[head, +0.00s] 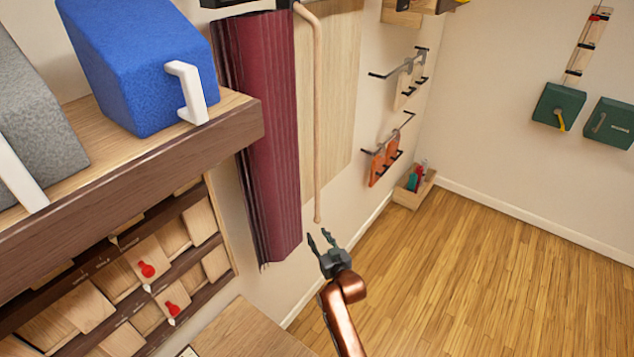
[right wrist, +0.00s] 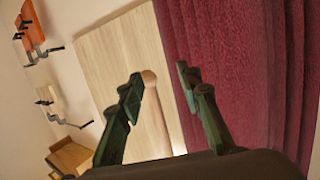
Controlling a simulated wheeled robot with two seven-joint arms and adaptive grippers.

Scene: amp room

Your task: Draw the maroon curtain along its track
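The maroon curtain (head: 268,130) hangs in gathered folds against the wall, beside a pale wood panel (head: 328,110). A light wooden rod (head: 317,120) hangs down from the track (head: 238,3) at the curtain's top right. My right gripper (head: 320,237) is open just below the rod's lower end. In the right wrist view the rod's rounded end (right wrist: 150,80) shows between the open fingers (right wrist: 160,85), nearer the left one; I cannot tell whether it touches. The curtain (right wrist: 225,60) fills the right side there. My left gripper is not in view.
A wooden shelf (head: 150,165) with a blue box (head: 140,60) and a grey box (head: 35,120) juts out at left, above slotted racks with red knobs. A wooden surface (head: 245,335) lies below. Wall hooks and a floor box (head: 413,189) are farther back. The floor at right is clear.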

